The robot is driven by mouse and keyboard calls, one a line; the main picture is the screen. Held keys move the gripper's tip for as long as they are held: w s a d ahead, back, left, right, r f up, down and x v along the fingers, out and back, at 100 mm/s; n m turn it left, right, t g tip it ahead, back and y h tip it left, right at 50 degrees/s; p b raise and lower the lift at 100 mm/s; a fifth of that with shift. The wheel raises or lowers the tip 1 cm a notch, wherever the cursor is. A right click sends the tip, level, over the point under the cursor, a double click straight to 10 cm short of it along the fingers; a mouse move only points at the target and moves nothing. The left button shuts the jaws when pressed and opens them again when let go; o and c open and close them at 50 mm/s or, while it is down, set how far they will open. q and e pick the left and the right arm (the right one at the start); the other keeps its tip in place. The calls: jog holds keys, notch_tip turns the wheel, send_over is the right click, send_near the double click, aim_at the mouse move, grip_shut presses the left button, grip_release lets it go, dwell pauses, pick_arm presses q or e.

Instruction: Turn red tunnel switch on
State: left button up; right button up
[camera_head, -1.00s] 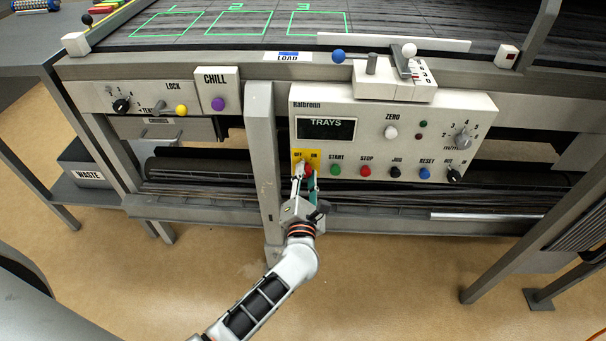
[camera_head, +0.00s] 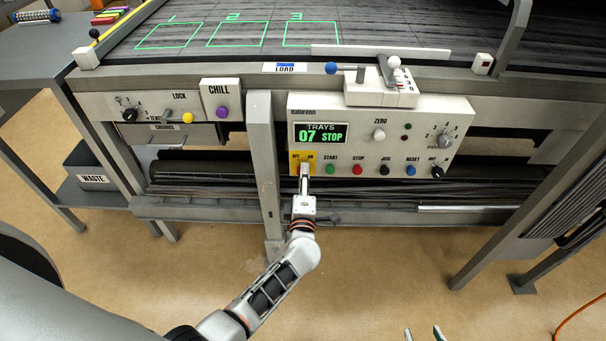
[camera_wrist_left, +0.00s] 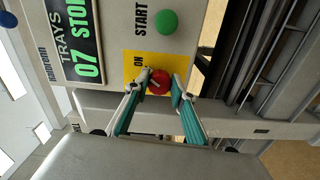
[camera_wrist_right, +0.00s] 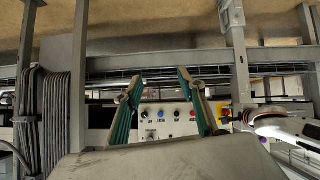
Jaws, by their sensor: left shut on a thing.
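The red switch (camera_wrist_left: 159,82) sits on a yellow plate (camera_head: 296,160) marked OFF and ON at the lower left of the control panel. In the left wrist view the fingertips of my left gripper (camera_wrist_left: 159,88) close on it from both sides. In the head view my left gripper (camera_head: 305,170) covers the switch. The exact pointing of the knob is hard to tell. The panel display (camera_head: 320,134) is lit green and reads TRAYS 07 STOP. My right gripper (camera_wrist_right: 154,78) is open and empty; its fingertips show at the bottom of the head view (camera_head: 422,333).
A green START button (camera_head: 331,169) and a red STOP button (camera_head: 358,170) sit right of the switch. A grey post (camera_head: 263,165) stands close to its left. The dryer deck (camera_head: 400,30) lies above; the floor in front is clear.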

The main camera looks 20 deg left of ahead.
pick_arm(q)
jog(key=shift+m+p, duration=0.3)
jog(key=shift+m, duration=0.5)
jog(key=shift+f, duration=0.1)
jog(key=o, duration=1.1)
